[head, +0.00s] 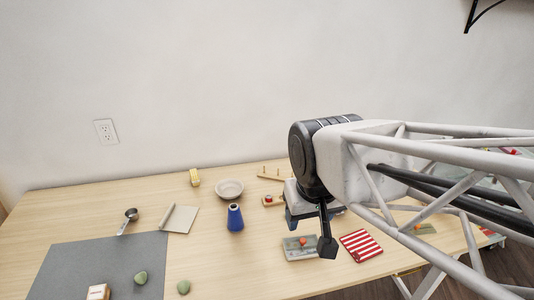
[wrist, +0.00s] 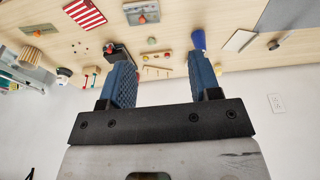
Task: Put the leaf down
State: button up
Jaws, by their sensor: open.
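The wooden tabletop (head: 130,190) is flat and level in the head view. I cannot make out a hinge line or seam that marks a separate leaf; my arm hides part of the top's right side. The tabletop also shows at the top of the wrist view (wrist: 180,20).
A pale bowl (head: 229,188), a grey mat (head: 95,265) and a metal scoop (head: 130,215) are to the left.

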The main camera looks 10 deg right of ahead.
jog(key=shift+s+d+r, duration=0.1)
jog(key=shift+s+d, duration=0.3)
jog(key=shift+s, duration=0.25)
jog(key=shift+s+d, duration=0.35)
jog(key=shift+s, duration=0.25)
